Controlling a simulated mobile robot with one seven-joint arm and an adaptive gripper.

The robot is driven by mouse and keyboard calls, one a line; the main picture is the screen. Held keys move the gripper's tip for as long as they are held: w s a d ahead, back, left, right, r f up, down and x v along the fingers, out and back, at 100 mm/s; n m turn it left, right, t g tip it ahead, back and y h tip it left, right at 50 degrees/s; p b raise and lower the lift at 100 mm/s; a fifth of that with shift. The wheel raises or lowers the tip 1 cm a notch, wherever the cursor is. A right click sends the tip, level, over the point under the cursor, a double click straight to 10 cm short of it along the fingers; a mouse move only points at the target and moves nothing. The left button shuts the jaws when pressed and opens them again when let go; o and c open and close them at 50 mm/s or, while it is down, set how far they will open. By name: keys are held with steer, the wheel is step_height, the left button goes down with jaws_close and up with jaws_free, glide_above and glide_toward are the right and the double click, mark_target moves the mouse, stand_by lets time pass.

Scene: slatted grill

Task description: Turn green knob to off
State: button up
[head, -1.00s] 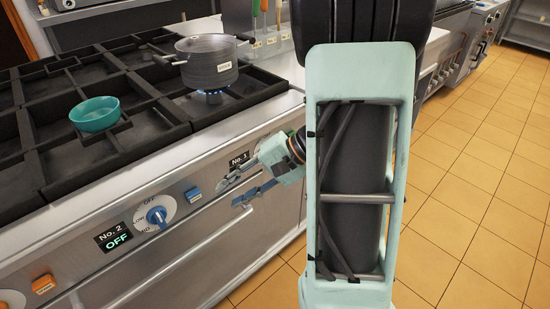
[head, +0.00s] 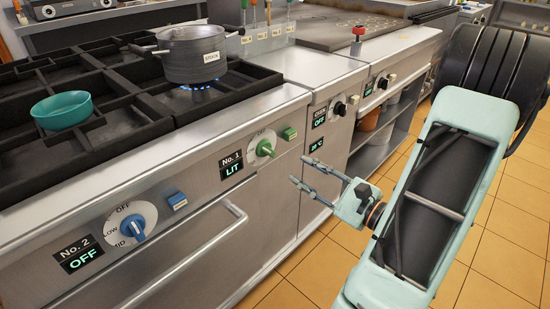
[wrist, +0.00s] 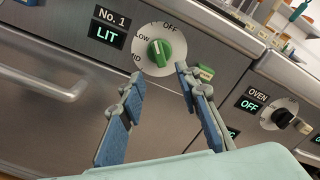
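The green knob (head: 265,148) is on the stove's front panel, on a white dial beside the "No. 1" display (head: 231,164), which reads LIT. In the wrist view the green knob (wrist: 159,52) has its white mark pointing up and left, near "Low"; OFF is printed at the dial's upper right. My gripper (head: 297,172) is open and empty, in front of the panel, below and right of the knob in the head view. In the wrist view my gripper's fingers (wrist: 157,78) spread either side of and below the knob, apart from it.
A pot (head: 192,55) stands over a blue flame, and a teal bowl (head: 62,110) sits on the grates. A blue knob (head: 133,227) is at left by a display reading OFF. A green block (head: 289,133) is beside the dial. A handle (wrist: 45,83) juts out below.

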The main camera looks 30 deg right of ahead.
mark_target(271, 153)
steer(key=b+x, duration=0.1)
steer(key=x, duration=0.9)
steer(key=shift+w+a+b, duration=0.15)
steer(key=shift+w+b, duration=0.05)
steer(key=shift+b, duration=0.15)
jaws_close()
